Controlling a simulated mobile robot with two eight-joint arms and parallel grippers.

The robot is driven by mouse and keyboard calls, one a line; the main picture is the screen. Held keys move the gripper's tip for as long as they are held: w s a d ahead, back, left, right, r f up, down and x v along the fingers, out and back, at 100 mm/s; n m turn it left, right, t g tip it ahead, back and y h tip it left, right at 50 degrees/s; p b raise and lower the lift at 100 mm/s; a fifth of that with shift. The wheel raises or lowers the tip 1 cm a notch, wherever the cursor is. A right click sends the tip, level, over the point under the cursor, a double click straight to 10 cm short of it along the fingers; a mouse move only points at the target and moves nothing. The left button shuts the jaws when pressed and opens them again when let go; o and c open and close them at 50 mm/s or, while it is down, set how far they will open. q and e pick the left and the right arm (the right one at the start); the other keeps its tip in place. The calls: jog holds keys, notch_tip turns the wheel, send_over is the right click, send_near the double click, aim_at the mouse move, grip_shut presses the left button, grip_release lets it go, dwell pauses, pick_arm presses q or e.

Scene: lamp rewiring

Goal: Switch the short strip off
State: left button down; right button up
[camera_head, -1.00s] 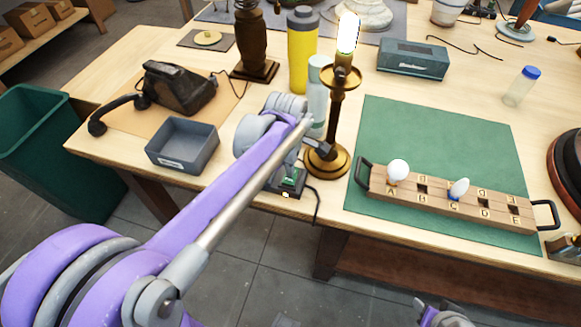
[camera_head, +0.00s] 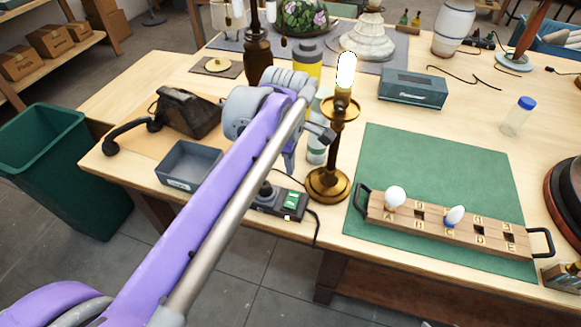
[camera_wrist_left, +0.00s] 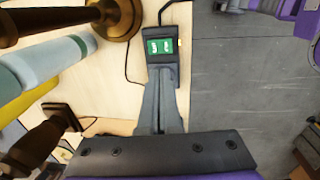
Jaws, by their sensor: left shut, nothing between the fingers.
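The short strip (camera_head: 291,202) is a dark power strip with a green panel, lying at the table's front edge beside the brass lamp (camera_head: 328,183). The lamp's bulb glows white. In the left wrist view the strip (camera_wrist_left: 163,75) shows its green panel with white marks and a small orange spot at its side. My left gripper (camera_wrist_left: 161,92) is shut and empty, its fingers pointing at the strip and overlapping its near end in that view. I cannot tell whether they touch it. In the head view my left arm hides the fingers. My right gripper is not clearly seen.
A grey tray (camera_head: 177,178) and black telephone (camera_head: 187,112) lie left of the strip. A pale bottle (camera_head: 317,152) and yellow flask (camera_head: 308,70) stand behind my arm. A wooden bulb rack (camera_head: 430,232) lies on the green mat (camera_head: 440,165). A cord hangs over the table edge.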

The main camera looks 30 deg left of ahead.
aim_at(294, 194)
pick_arm(q)
jog(key=w+f, duration=0.1)
jog(key=f, duration=0.3)
jog(key=w+f, duration=0.1)
jog(key=f, duration=0.4)
jog(key=w+f, duration=0.1)
jog(key=f, duration=0.4)
jog(key=shift+a, duration=0.35)
jog(key=shift+w, duration=0.1)
